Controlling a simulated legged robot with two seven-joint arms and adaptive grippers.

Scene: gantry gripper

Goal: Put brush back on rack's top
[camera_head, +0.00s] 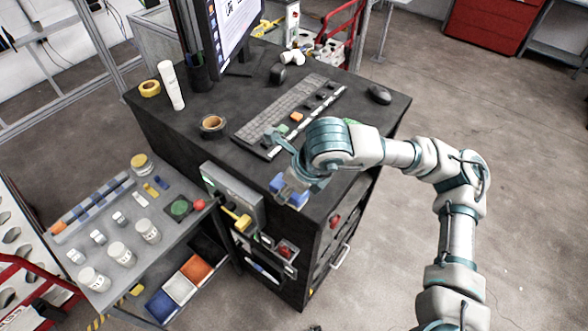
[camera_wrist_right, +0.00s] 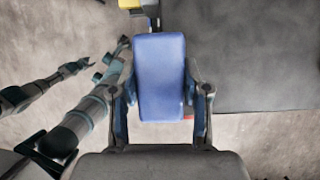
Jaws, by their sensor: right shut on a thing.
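A blue block-shaped thing, which I take to be the brush (camera_wrist_right: 160,78), is between the two fingers of my right gripper (camera_wrist_right: 160,110) in the right wrist view. The brush (camera_head: 278,184) also shows small and blue in the head view, at the front edge of the black cabinet top. My right gripper (camera_head: 290,188) is shut on it, and its wrist hides part of it. I cannot tell whether the brush touches the cabinet. No rack can be made out for certain. A small dark gripper, probably my left (camera_wrist_right: 82,64), shows far off in the wrist view; its fingers are too small to judge.
The black cabinet top (camera_head: 215,150) bears a keyboard (camera_head: 285,108), tape rolls (camera_head: 212,125), a mouse (camera_head: 379,94) and a monitor (camera_head: 238,25). A grey side table (camera_head: 95,262) with several jars stands left. A panel with a yellow handle (camera_head: 238,218) is on the cabinet's side. Open floor lies right.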

